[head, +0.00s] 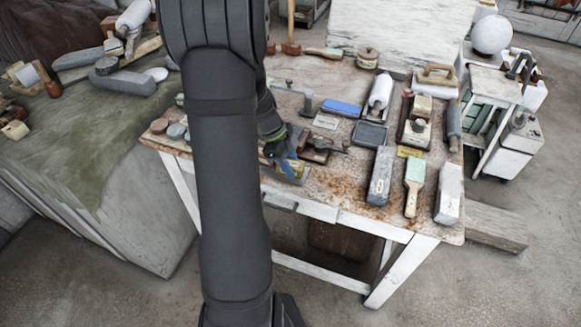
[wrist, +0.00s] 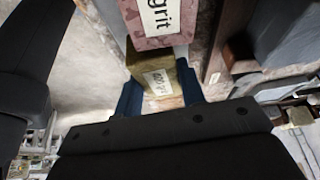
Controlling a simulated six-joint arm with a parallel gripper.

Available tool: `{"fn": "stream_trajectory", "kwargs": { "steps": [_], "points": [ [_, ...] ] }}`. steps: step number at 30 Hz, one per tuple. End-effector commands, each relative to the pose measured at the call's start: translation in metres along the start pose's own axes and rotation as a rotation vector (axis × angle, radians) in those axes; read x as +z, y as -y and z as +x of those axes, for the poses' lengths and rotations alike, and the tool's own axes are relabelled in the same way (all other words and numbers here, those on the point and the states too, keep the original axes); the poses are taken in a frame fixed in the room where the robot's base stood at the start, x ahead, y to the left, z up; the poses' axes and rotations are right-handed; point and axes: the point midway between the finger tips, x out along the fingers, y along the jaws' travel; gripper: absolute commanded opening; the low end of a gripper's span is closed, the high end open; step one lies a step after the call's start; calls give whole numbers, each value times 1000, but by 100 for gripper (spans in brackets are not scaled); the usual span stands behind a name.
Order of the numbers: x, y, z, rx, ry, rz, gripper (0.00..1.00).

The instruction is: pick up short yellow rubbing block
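The short yellow rubbing block (wrist: 150,60) is a dull yellow block with a pale printed label. In the wrist view it lies between the two blue fingers of my gripper (wrist: 160,88), one finger close along each side. I cannot tell whether both fingers press on it. In the head view my gripper (head: 286,168) is low at the table's near edge, partly behind my arm. A bit of the yellow block (head: 299,171) shows beside the fingers there. I cannot tell whether the block rests on the table or is slightly raised.

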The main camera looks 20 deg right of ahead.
Motion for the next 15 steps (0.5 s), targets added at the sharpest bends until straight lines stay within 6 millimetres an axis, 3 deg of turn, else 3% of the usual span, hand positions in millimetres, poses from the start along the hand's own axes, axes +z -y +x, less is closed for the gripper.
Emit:
{"fn": "stream_trajectory", "kwargs": {
  "steps": [9,15],
  "points": [
    [0,0,-1,-1,0,0,6],
    [-5,1,-13,-3,1,1,6]
  ]
}}
